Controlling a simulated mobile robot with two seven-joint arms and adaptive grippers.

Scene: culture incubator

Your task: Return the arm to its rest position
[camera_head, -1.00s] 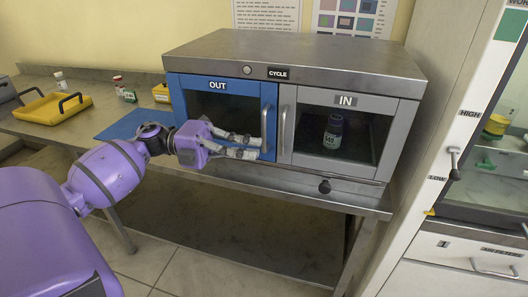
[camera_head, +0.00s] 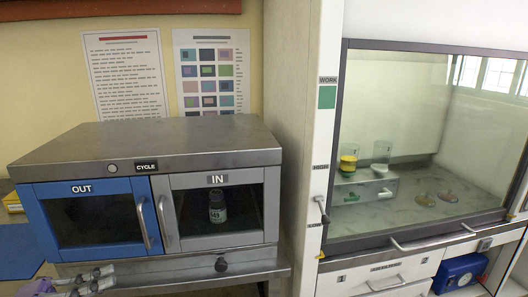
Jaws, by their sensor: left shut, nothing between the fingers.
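My left gripper (camera_head: 106,278) shows at the lower left edge in the head view, with its fingers shut and empty. It is below the blue OUT door (camera_head: 88,188) of the incubator (camera_head: 200,138), apart from the door's handle (camera_head: 143,222). Most of my left arm is out of the picture. The OUT door and the grey IN door (camera_head: 235,179) are both closed. A dark bottle (camera_head: 217,213) with a pale label stands upright behind the IN door's glass. My right gripper is not in view.
The incubator stands on a metal bench with a blue mat (camera_head: 20,250) at its left. A glass-fronted cabinet (camera_head: 400,165) stands at the right, with a small lever (camera_head: 321,208) on its frame. Posters (camera_head: 125,75) hang on the wall.

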